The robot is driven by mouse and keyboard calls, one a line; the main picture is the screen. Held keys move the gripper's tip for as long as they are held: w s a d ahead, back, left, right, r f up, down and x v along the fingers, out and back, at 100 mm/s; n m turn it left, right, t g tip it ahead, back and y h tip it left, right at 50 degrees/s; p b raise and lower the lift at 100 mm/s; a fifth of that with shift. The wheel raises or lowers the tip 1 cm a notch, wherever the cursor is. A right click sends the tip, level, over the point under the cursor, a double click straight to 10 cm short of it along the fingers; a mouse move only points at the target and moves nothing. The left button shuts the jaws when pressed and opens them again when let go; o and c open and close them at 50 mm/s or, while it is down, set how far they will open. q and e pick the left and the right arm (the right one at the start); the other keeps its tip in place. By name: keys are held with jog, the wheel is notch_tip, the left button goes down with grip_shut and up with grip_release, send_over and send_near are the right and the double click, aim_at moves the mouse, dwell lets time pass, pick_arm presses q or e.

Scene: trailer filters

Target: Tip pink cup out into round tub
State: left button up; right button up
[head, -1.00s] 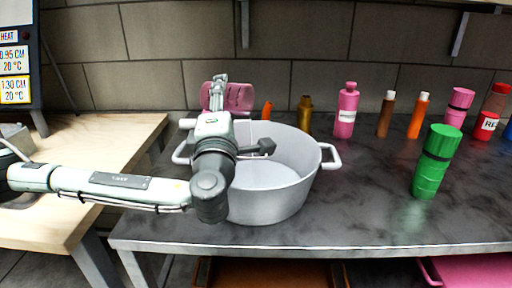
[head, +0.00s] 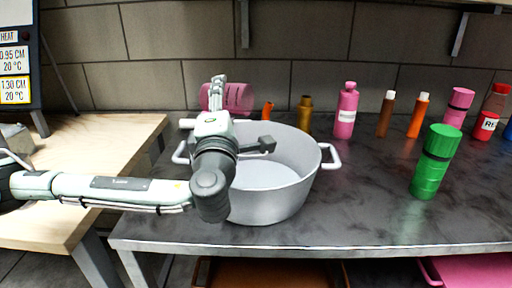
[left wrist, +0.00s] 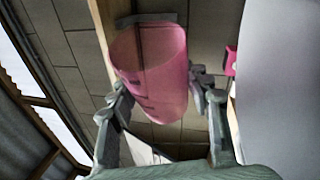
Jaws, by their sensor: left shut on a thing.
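The pink cup (head: 239,97) is see-through and lies tilted on its side in the air, above the back left rim of the round tub. My left gripper (head: 218,84) is shut on the cup; the left wrist view shows a finger on each side of the pink cup (left wrist: 150,75). The round tub (head: 270,205) is pale grey with two side handles and stands on the dark table. My left wrist hides its left part. Its visible inside looks bare. I cannot tell whether anything is in the cup. My right gripper is not in view.
An orange bottle (head: 267,111) and a brown-gold bottle (head: 305,115) stand behind the tub. A pink bottle (head: 346,112) and several others stand to the right. A green bottle (head: 433,165) stands nearer the front.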

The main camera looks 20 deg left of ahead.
pick_arm(q)
jog(key=shift+a+f+n+g, duration=0.1)
jog(key=shift+f+n+g, duration=0.2)
jog(key=shift+f+n, duration=0.15)
jog(key=shift+r, duration=0.1)
